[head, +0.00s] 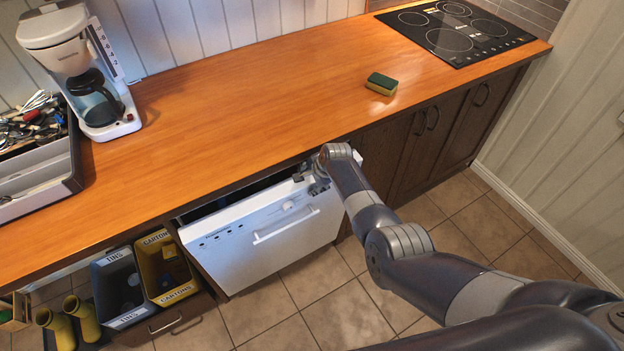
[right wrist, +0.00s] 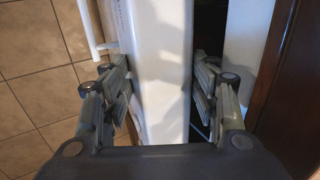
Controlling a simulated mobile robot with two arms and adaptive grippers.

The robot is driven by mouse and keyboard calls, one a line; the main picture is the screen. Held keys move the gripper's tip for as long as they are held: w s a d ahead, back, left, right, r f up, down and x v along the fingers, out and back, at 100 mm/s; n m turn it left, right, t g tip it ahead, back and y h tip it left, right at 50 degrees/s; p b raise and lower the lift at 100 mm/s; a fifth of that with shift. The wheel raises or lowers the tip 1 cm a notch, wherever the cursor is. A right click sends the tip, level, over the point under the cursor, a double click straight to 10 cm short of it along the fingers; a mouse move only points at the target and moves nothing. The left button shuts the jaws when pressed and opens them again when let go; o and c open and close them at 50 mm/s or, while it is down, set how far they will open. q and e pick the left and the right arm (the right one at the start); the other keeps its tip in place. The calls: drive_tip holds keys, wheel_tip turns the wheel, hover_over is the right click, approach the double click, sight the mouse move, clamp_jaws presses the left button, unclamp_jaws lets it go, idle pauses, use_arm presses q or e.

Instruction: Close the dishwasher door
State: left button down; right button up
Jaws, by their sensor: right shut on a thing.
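The white dishwasher door (head: 264,240) is below the counter in the head view. It stands tilted outward, partly open, with a dark gap along its top edge. Its bar handle (head: 287,227) is on the front face. My right gripper (head: 314,179) is at the door's top right corner. In the right wrist view its two fingers (right wrist: 160,100) lie on both sides of the white door edge (right wrist: 160,62), shut on it. The inside of the dishwasher is mostly hidden. My left gripper is not in view.
Left of the door, a pulled-out drawer holds a grey TINS bin (head: 122,287) and a yellow CARTONS bin (head: 166,268). Dark cabinets (head: 425,145) stand to the right. The wooden counter (head: 240,110) overhangs the door. Tiled floor in front is free.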

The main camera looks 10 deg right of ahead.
drive_tip(key=shift+w+r, duration=0.2)
drive_tip(key=shift+w, duration=0.05)
drive_tip(key=shift+a, duration=0.1)
drive_tip(key=o, duration=1.3)
